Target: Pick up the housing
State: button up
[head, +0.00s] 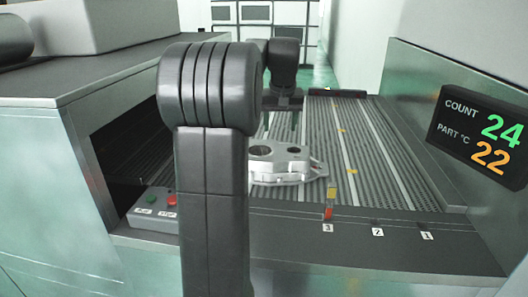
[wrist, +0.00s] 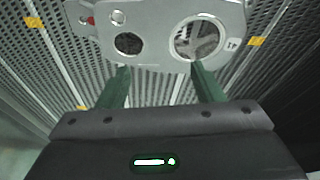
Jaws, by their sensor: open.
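The housing (head: 290,165) is a light grey aluminium casting lying on the ribbed conveyor bed, partly hidden behind my arm in the head view. In the wrist view the housing (wrist: 158,55) shows a large round bore on the right, a smaller dark hole on the left and a small white label. My gripper (wrist: 160,72) is open and empty, its two green fingers apart and pointing at the housing's near edge. In the head view my gripper (head: 284,122) hangs beside or above the housing; the exact gap is unclear.
A metal side wall with a display (head: 480,138) reading count 24 and part °C 22 bounds the right. A button box (head: 153,208) and a dark tunnel opening (head: 125,155) are at left. A red and yellow post (head: 329,204) stands by label 3. The bed's right side is clear.

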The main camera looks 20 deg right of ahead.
aim_at(279, 150)
jog(key=x, duration=0.7)
jog(key=shift+f, duration=0.35)
jog(key=shift+p+x, duration=0.7)
jog(key=shift+x, duration=1.9)
jog(key=shift+s+d, duration=0.15)
grip_shut()
jog(key=shift+r, duration=0.1)
